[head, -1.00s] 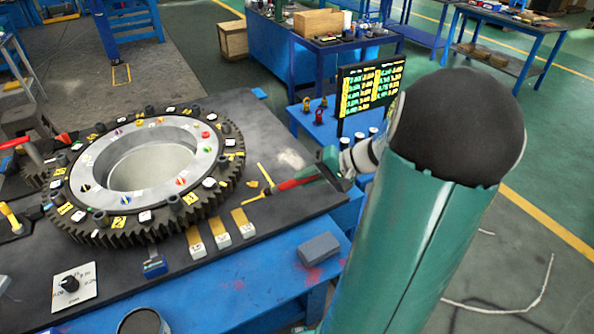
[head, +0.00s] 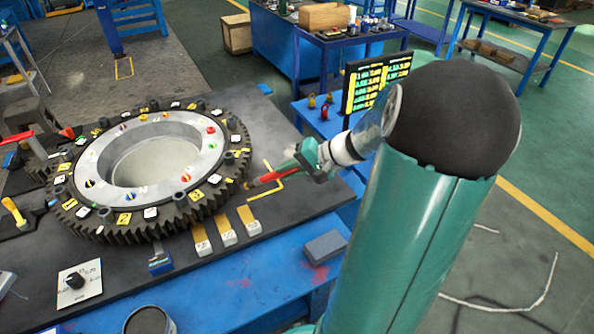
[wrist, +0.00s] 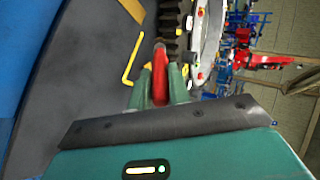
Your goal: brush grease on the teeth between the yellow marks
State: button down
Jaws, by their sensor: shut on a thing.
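The large dark ring gear (head: 175,215) lies flat on the bench, its teeth facing outward. Numbered yellow and white tags sit around its top, and its teeth also show in the wrist view (wrist: 171,22). My gripper (head: 302,163) is shut on a red-handled tool (head: 270,177), apparently the brush, just right of the gear. In the wrist view, my green fingers (wrist: 160,86) close around the red handle (wrist: 160,72), which points towards the teeth. The tool's tip is at or near the teeth; contact is unclear. Grease is not distinguishable.
A yellow bracket line (head: 270,193) marks the bench beside the tool. Several yellow-and-white blocks (head: 226,235) stand before the gear. A grey block (head: 325,245) and an open can (head: 148,321) lie near the front. A dial plate (head: 78,285) is at left; a display (head: 375,80) stands behind.

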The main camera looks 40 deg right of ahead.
jog(key=shift+w+a, duration=0.45)
jog(key=shift+w, duration=0.25)
jog(key=shift+w+a, duration=0.4)
jog(key=shift+w, duration=0.25)
dwell(1.0)
jog(key=w+d, duration=0.5)
jog(key=d, duration=0.4)
jog(key=shift+w+d, duration=0.4)
dwell(0.7)
jog(key=shift+a, duration=0.1)
jog(key=shift+s+a, duration=1.1)
jog(key=shift+a, duration=0.45)
jog(key=shift+s+a, duration=1.05)
jog(key=shift+a, duration=0.45)
jog(key=shift+s+a, duration=1.1)
jog(key=shift+a, duration=0.45)
